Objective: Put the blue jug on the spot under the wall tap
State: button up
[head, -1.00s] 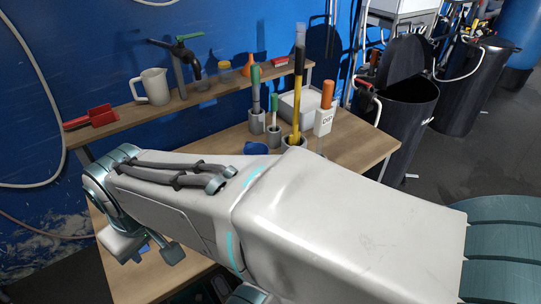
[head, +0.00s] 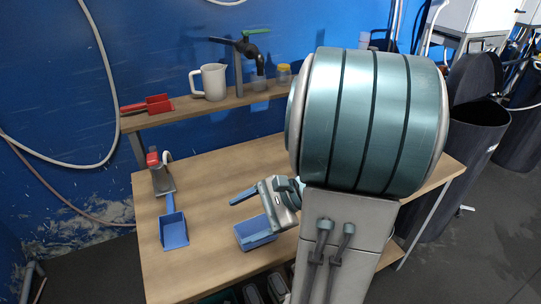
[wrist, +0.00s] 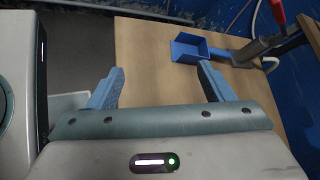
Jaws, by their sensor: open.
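The wall tap (head: 250,46), dark with a green handle, stands above the shelf at the back in the head view. Its spout points down over a small grey round item (head: 260,84) on the shelf. I cannot make out a blue jug for certain in either current view; my arm hides much of the table's right side. My gripper (head: 240,222) is low over the table, its blue fingers apart. The wrist view shows the open fingers (wrist: 162,72) with bare tabletop and floor between them.
A white jug (head: 213,82), a yellow-lidded jar (head: 284,76) and a red scoop (head: 147,105) are on the shelf (head: 190,112). A blue scoop (head: 173,231) lies at the table's left. Black bins stand right.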

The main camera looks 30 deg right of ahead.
jog(key=s+d+f+m+t+h+b, duration=0.1)
jog(key=d+f+m+t+h, duration=0.2)
jog(key=d+m, duration=0.3)
jog(key=s+d+f+m+t+h+b, duration=0.1)
jog(key=d+m+t+h, duration=0.4)
jog(key=d, duration=0.7)
jog(key=s+d+f+m+t+h+b, duration=0.1)
jog(key=d+f+m+t+h+b, duration=0.1)
jog(key=d+m, duration=0.6)
jog(key=shift+s+d+f+t+h+b, duration=0.2)
jog(key=shift+d+f+t+h, duration=0.3)
jog(key=shift+f+t, duration=0.25)
jog(key=shift+s+d+f+t+h+b, duration=0.15)
jog(key=shift+d+f+t+h, duration=0.35)
jog(key=shift+f, duration=0.3)
jog(key=shift+d+f, duration=0.1)
jog(key=shift+d, duration=0.25)
jog(key=w, duration=0.5)
jog(key=w+d+p, duration=0.1)
jog(key=w, duration=0.1)
jog(key=shift+w, duration=0.4)
jog(key=shift+w+d+p, duration=0.2)
jog(key=shift+w, duration=0.7)
jog(key=shift+w+d+p, duration=0.15)
jog(key=shift+w+d, duration=0.05)
jog(key=shift+w, duration=0.7)
jog(key=shift+w+d+p, duration=0.2)
jog(key=shift+w, duration=0.7)
jog(key=shift+c, duration=0.3)
